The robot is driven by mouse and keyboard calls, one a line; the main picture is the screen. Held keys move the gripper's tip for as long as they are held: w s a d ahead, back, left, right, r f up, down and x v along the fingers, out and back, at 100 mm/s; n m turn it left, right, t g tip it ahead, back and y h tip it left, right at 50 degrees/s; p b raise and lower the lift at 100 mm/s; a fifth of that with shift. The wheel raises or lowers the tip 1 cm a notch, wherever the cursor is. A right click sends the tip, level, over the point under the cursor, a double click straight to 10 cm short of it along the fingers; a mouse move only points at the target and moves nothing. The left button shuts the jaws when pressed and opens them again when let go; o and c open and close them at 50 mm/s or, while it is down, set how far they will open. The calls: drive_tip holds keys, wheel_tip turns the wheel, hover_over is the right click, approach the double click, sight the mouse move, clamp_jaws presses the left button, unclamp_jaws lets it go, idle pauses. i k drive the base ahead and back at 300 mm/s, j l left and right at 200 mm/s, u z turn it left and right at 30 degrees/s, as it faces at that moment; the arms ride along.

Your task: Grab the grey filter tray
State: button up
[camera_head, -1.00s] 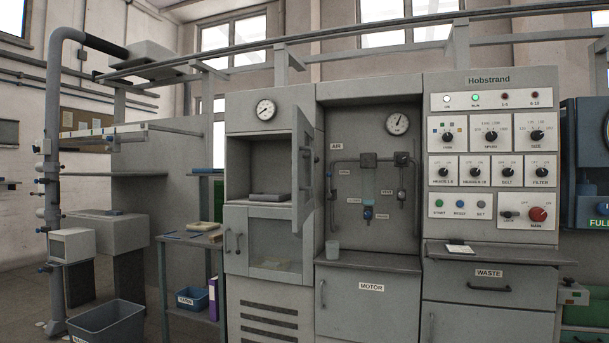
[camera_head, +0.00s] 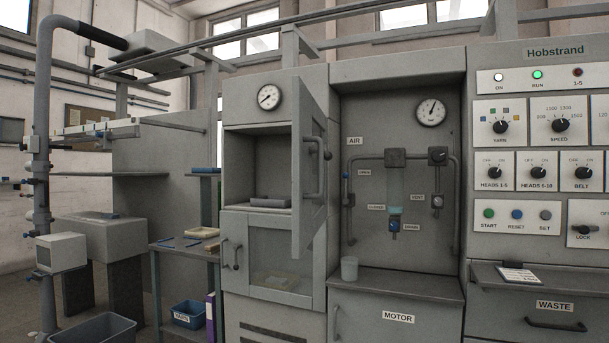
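The grey filter tray (camera_head: 270,202) appears to be the flat grey piece lying on the floor of the open upper compartment (camera_head: 251,165) in the left cabinet. The compartment's grey door (camera_head: 310,170) is swung open toward me at the compartment's right side, with a dark bar handle (camera_head: 319,172) on it. The door stands beside the tray's right end. My gripper does not show in the head view.
Below is a glass-fronted compartment (camera_head: 270,255) with a pale item inside. A side table (camera_head: 170,250) stands left, holding a pale tray. A cup (camera_head: 349,268) stands on the ledge under the air panel. A grey bin (camera_head: 92,330) sits at lower left.

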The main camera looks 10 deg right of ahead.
sight(265, 200)
drive_tip(key=i+l+u, duration=0.15)
drive_tip(key=i+l, duration=0.25)
drive_tip(key=i, duration=0.25)
drive_tip(key=i+l+u, duration=0.15)
drive_tip(key=i+l, duration=0.3)
drive_tip(key=i, duration=0.15)
drive_tip(key=k+j+z, duration=0.15)
drive_tip(key=j, duration=0.2)
drive_tip(key=j+z, duration=0.1)
drive_tip(key=j, duration=0.3)
drive_tip(key=k+j+z, duration=0.15)
drive_tip(key=j, duration=0.2)
drive_tip(key=k+j+z, duration=0.1)
drive_tip(key=j, duration=0.25)
drive_tip(key=i+u, duration=0.4)
drive_tip(key=i+l+u, duration=0.1)
drive_tip(key=i+u, duration=0.35)
drive_tip(key=i+l+u, duration=0.2)
drive_tip(key=u, duration=0.2)
drive_tip(key=i, duration=0.1)
